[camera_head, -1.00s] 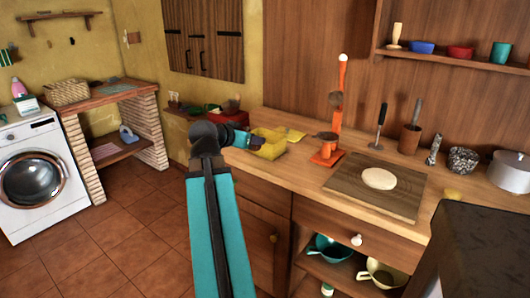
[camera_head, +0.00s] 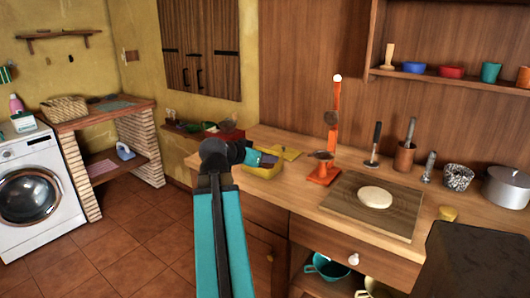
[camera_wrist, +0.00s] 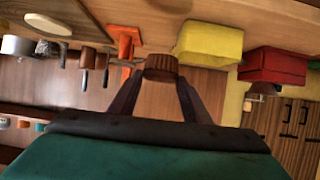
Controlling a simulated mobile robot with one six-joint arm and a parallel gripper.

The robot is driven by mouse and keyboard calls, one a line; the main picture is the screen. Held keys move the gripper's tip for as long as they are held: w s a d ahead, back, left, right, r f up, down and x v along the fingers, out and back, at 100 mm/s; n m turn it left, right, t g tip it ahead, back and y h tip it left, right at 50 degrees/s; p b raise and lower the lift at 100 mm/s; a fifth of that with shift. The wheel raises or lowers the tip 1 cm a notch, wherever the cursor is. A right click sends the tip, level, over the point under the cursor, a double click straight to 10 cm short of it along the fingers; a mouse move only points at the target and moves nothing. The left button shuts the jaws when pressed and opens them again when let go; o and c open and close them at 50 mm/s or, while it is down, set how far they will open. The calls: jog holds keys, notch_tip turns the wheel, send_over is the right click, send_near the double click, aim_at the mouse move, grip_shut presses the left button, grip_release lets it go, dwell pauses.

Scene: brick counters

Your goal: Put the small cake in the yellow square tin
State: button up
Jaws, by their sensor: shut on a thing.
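The small cake (camera_wrist: 162,68) is a short brown ridged cylinder between my fingertips in the wrist view. My gripper (camera_wrist: 158,76) is shut on it. The yellow square tin (camera_wrist: 209,43) shows beyond the cake and to its right in the wrist view. In the head view the yellow tin (camera_head: 262,172) stands on the counter near its left end. There my gripper (camera_head: 266,159) overlaps the tin's opening in the picture; its height above it is hard to tell. The cake is not clearly seen in the head view.
An orange stand (camera_head: 325,172) is right of the tin. A board (camera_head: 345,206) with a pale dough disc (camera_head: 375,197) lies farther right. A red box (camera_wrist: 275,66) is beside the tin in the wrist view.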

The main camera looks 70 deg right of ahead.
jog(key=shift+w+d+r+p, duration=0.2)
jog(key=shift+d+p, duration=0.5)
jog(key=shift+p, duration=2.4)
jog(key=p, duration=0.6)
jog(key=shift+w+d+f, duration=0.1)
jog(key=shift+d+f, duration=0.05)
jog(key=shift+d, duration=0.2)
jog(key=w+d+p, duration=0.2)
jog(key=d, duration=0.4)
jog(key=w+d+f+p, duration=0.1)
jog(key=w+d+p, duration=0.1)
jog(key=d, duration=0.5)
jog(key=shift+f+p, duration=0.3)
jog(key=shift+p, duration=0.1)
jog(key=shift+a+f, duration=0.1)
notch_tip(320, 180, down, 3)
jog(key=shift+f+p, duration=0.2)
jog(key=shift+p, duration=0.75)
jog(key=shift+f+b, duration=0.6)
jog(key=shift+b, duration=0.6)
